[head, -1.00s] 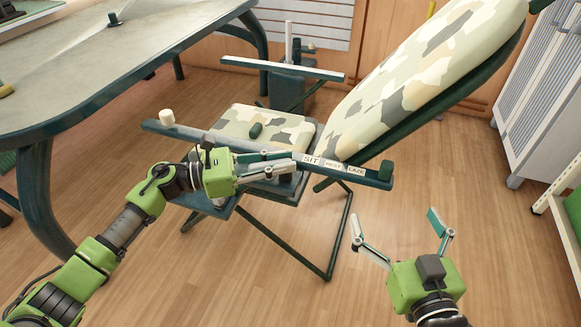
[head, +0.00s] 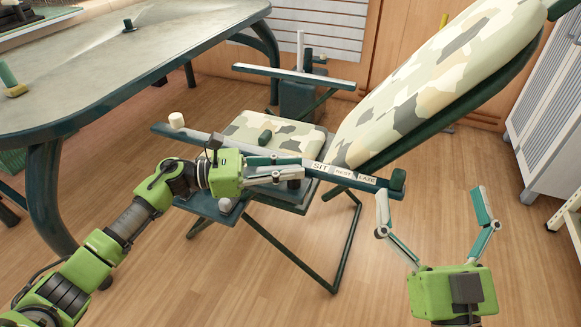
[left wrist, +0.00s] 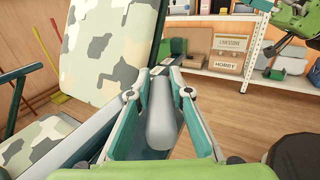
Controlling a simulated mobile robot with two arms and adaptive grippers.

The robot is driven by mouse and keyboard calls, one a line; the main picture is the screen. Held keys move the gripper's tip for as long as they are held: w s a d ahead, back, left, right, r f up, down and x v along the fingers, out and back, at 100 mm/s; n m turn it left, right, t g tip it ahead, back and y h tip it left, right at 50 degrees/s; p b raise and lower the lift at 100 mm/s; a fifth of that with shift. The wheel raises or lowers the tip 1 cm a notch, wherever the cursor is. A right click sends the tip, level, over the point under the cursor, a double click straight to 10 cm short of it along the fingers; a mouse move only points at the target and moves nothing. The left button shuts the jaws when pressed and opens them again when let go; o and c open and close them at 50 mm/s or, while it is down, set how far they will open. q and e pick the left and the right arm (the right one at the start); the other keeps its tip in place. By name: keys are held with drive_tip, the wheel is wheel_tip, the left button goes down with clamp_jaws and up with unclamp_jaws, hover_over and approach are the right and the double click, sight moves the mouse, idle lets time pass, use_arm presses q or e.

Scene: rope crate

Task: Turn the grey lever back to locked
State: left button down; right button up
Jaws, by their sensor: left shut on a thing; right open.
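The camouflage reclining chair (head: 440,80) has a near armrest (head: 372,182) with labels reading SIT, REST and EASE. My left gripper (head: 299,168) lies along this armrest, its fingers just left of the SIT label. In the left wrist view, the grey lever (left wrist: 160,122) is a rounded bar between the fingers of my left gripper (left wrist: 162,82), which is shut on it. In the head view the fingers mostly hide the lever, and I cannot tell its exact setting. My right gripper (head: 431,193) is open and empty, right of the chair over the floor.
A grey-topped table (head: 130,55) stands at the left, close to my left arm. A grey cabinet (head: 555,110) is at the right. Shelves (left wrist: 225,60) with signs show in the left wrist view. The wooden floor (head: 290,295) in front of the chair is clear.

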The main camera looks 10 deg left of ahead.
use_arm(q)
drive_tip(key=c, duration=1.8)
unclamp_jaws()
drive_tip(key=shift+c, duration=0.2)
drive_tip(key=v, duration=1.2)
